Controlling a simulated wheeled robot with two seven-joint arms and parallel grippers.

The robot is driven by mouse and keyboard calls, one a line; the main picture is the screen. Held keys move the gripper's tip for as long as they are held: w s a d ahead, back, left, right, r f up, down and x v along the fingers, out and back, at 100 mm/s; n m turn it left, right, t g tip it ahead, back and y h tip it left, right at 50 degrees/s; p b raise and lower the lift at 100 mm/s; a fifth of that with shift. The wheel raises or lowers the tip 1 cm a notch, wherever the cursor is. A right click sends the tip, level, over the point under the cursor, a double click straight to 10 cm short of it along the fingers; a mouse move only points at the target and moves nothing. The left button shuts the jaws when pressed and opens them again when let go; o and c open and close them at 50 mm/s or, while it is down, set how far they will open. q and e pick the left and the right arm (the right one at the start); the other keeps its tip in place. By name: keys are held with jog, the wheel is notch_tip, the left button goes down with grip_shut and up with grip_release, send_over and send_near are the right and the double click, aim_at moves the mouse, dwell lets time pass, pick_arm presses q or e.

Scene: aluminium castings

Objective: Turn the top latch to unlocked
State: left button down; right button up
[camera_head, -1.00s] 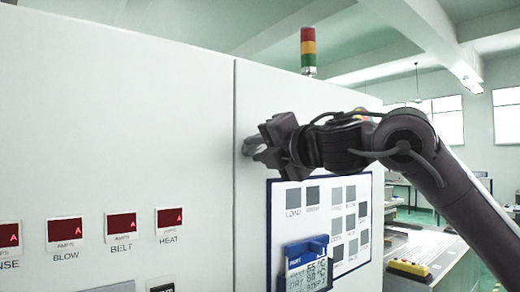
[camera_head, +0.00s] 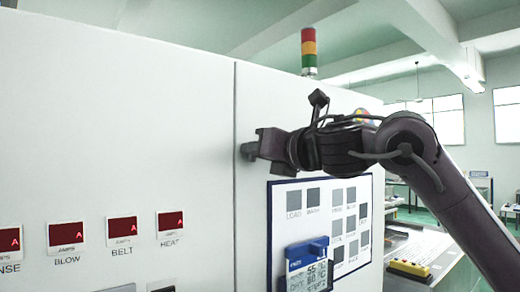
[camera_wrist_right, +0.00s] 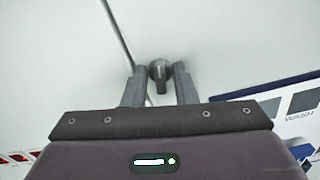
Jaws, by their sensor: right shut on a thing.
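The top latch is a small grey knob (camera_head: 247,150) on the white cabinet front, beside the vertical door seam. My right gripper (camera_head: 257,148) reaches it from the right and covers much of it in the head view. In the right wrist view the latch (camera_wrist_right: 160,71) shows a round hub with a short lever pointing down the picture. The two fingers of the right gripper (camera_wrist_right: 159,88) stand on either side of the lever, shut on it. Which marked position the latch is at cannot be seen. My left gripper is not in view.
Red amp displays (camera_head: 122,227) line the lower left. A signal tower (camera_head: 309,50) stands on top.

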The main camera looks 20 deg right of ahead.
jog(key=shift+a+f+n, duration=0.1)
jog(key=shift+f+n, duration=0.05)
jog(key=shift+n, duration=0.95)
jog(key=o, duration=0.7)
jog(key=shift+w, duration=0.1)
jog(key=shift+c, duration=0.2)
jog(key=b+v, duration=0.4)
jog(key=v, duration=0.3)
jog(key=shift+s, duration=0.35)
